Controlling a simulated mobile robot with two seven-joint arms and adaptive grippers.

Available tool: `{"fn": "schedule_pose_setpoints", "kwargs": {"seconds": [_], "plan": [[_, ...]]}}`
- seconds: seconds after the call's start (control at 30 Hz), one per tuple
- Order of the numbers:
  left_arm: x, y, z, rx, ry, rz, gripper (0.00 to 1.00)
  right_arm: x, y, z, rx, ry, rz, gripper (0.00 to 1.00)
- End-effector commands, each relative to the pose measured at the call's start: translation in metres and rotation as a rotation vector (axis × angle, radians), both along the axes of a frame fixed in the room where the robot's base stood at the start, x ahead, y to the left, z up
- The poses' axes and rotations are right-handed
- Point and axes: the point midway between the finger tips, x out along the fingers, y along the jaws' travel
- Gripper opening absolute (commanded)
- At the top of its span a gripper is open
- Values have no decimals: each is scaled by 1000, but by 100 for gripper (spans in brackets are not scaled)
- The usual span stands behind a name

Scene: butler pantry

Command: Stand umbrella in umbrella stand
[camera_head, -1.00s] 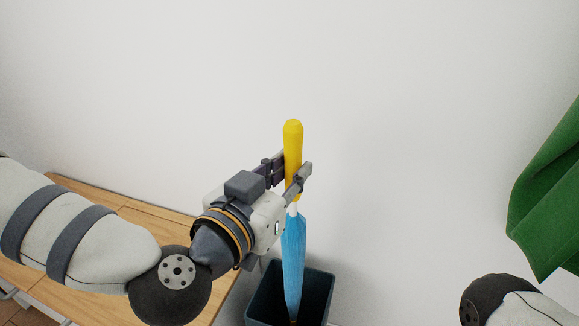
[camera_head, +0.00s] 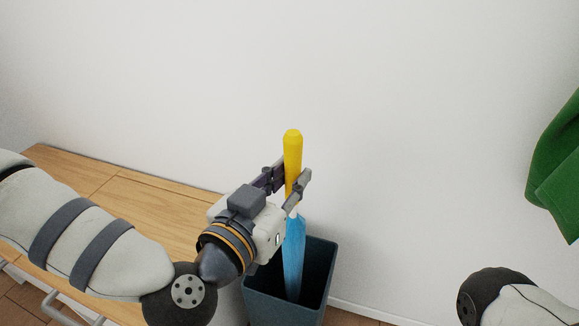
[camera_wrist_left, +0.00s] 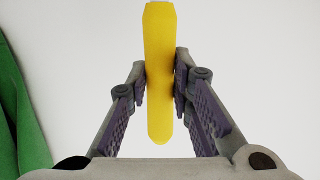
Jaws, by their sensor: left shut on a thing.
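The umbrella has a yellow handle (camera_head: 293,150) and a folded blue canopy (camera_head: 294,255). It is upright, with its lower part inside the mouth of the dark blue-grey umbrella stand (camera_head: 262,306). I cannot tell whether its tip touches the bottom. My left gripper (camera_head: 287,184) is shut on the yellow handle, above the stand. In the left wrist view the handle (camera_wrist_left: 159,75) is between the two fingers. My right gripper is not in view; only part of my right arm shows at the lower right.
A wooden bench (camera_head: 120,199) stands at the left, beside the stand and beneath my left arm. A green cloth (camera_head: 558,170) hangs at the right edge. A white wall is behind. Wooden floor shows at the lower left and right of the stand.

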Motion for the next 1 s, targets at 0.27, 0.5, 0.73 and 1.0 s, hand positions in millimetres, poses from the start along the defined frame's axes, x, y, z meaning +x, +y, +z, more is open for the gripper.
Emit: {"fn": "schedule_pose_setpoints", "kwargs": {"seconds": [0.27,0.5,0.73,1.0], "plan": [[1,0,-31,0,0,0,0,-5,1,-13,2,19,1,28],[0,0,-56,0,1,0,0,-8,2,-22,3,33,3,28],[1,0,-76,0,0,2,0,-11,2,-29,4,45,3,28],[0,0,-84,-1,-2,1,0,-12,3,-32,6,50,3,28]]}}
